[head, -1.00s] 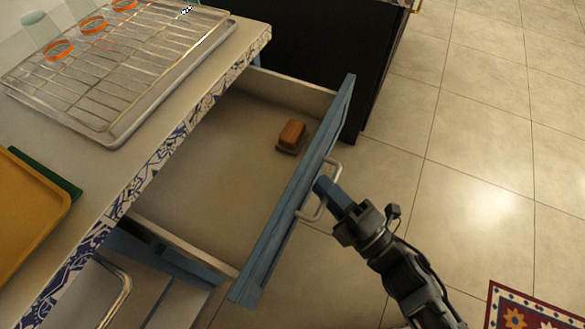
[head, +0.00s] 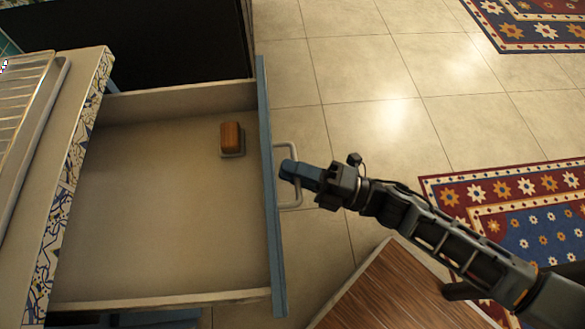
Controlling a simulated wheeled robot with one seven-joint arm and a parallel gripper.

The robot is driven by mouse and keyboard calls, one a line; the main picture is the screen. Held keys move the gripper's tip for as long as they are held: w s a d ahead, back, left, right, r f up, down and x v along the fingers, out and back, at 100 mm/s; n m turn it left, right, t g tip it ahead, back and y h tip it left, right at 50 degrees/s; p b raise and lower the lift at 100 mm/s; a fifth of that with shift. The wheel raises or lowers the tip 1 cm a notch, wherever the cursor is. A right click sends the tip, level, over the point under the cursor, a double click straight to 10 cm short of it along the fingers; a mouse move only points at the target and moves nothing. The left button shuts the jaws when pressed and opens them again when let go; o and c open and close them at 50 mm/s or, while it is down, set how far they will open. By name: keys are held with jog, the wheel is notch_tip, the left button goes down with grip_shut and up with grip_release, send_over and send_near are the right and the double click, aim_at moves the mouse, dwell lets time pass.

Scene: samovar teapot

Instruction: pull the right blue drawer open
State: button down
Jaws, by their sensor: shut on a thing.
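The blue drawer (head: 271,215) stands open in the head view, pulled well out from under the tiled counter edge. A pale metal bar handle (head: 297,155) is fixed to the outer side of its front. My gripper (head: 288,170) is at the middle of this handle, its blue fingers shut on it. The fingers hide part of the handle. Inside the drawer, a brown block on a small dish (head: 231,139) sits near the front, toward the far side. The rest of the drawer floor (head: 150,220) is bare.
A counter with patterned tile edging (head: 62,190) is on the left, with a wire rack on a tray (head: 30,95). A black cabinet (head: 130,40) stands beyond the drawer. A wooden surface (head: 395,290) is at the bottom, below my arm. Patterned rugs (head: 520,200) lie on the tiled floor at right.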

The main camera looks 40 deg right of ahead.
jog(key=c, duration=1.2)
grip_release()
jog(key=shift+o, duration=0.2)
jog(key=v, duration=0.7)
jog(key=shift+s+d+b, duration=0.25)
jog(key=shift+s+b, duration=0.1)
jog(key=shift+b, duration=0.1)
jog(key=s+a+r+m+g+h+p, duration=0.1)
jog(key=s+r+m+h+p, duration=0.1)
jog(key=s+r+m+h, duration=0.2)
jog(key=s+a+r+m+g+h+p, duration=0.1)
jog(key=s+a+r+m+h+p, duration=0.1)
jog(key=s+r+m+h, duration=0.3)
jog(key=s+r+m+p, duration=0.1)
jog(key=s+r+m, duration=0.3)
jog(key=r+m, duration=0.5)
jog(key=shift+s+r+m+g+h+p, duration=0.3)
jog(key=shift+s+r+m, duration=0.1)
jog(key=shift+m, duration=2.1)
